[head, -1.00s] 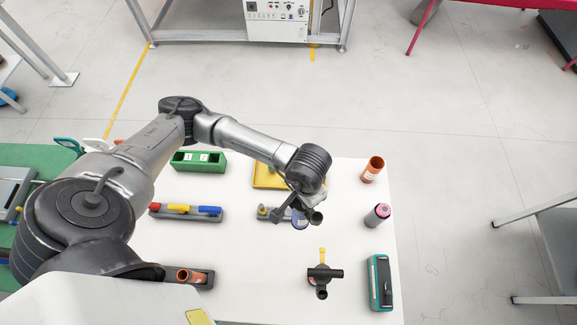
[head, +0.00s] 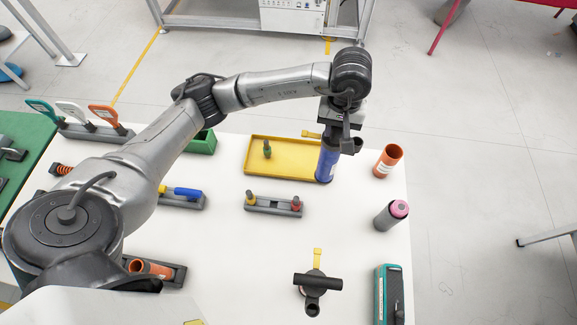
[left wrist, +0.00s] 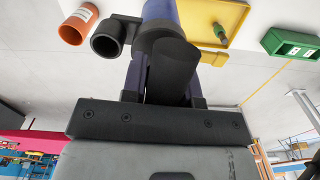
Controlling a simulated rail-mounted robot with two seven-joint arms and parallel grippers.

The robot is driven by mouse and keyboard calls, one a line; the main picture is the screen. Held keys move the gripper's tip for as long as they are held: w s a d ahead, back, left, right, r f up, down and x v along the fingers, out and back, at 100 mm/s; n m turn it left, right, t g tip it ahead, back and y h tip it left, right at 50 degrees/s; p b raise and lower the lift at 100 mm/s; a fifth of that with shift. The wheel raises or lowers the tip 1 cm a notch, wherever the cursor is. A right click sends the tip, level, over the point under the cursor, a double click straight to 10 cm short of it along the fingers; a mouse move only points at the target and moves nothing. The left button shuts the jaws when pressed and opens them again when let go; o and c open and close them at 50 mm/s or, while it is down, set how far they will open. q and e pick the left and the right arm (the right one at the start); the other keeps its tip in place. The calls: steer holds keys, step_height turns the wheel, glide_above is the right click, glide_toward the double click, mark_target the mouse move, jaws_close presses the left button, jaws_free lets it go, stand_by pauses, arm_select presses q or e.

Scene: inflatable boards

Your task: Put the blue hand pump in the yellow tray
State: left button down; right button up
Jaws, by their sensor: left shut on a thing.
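The blue hand pump (head: 328,160) hangs upright from my left gripper (head: 340,118), at the right end of the yellow tray (head: 290,173). It covers part of the tray's right edge, and I cannot tell whether its lower end is over the tray or just beside it. My left gripper (left wrist: 165,90) is shut on the pump's dark upper part. In the left wrist view the blue body (left wrist: 160,12) runs out of the top, and the tray (left wrist: 232,18) shows beside it. My right gripper is out of view.
An orange cup (head: 387,161) and a pink-topped bottle (head: 391,215) stand right of the tray. A grey rack (head: 272,207) with yellow and red pieces lies in front. A black T-handled object (head: 317,282) and a teal case (head: 389,295) are nearer. A green bin (head: 203,143) is left.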

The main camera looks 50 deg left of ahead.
arm_select(q)
steer(key=shift+w+a+f+n+b, duration=0.15)
steer(key=shift+w+a+n+b, duration=0.1)
steer(key=shift+w+b, duration=0.15)
steer(key=shift+w+a+f+n+b, duration=0.1)
steer(key=shift+w+n+b, duration=0.2)
steer(key=shift+b, duration=0.1)
steer(key=shift+w+a, duration=0.1)
steer(key=shift+w, duration=0.05)
steer(key=w+a+f+p, duration=0.1)
steer(key=w+a+f, duration=0.5)
steer(key=a+f, duration=0.3)
steer(key=shift+w+a+f+p, duration=0.15)
steer(key=shift+w+f+p, duration=0.2)
steer(key=shift+f, duration=0.55)
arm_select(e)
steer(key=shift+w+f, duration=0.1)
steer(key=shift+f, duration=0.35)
arm_select(q)
steer(key=shift+f, duration=0.1)
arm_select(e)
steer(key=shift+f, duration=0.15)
arm_select(q)
steer(key=c, duration=0.9)
jaws_free()
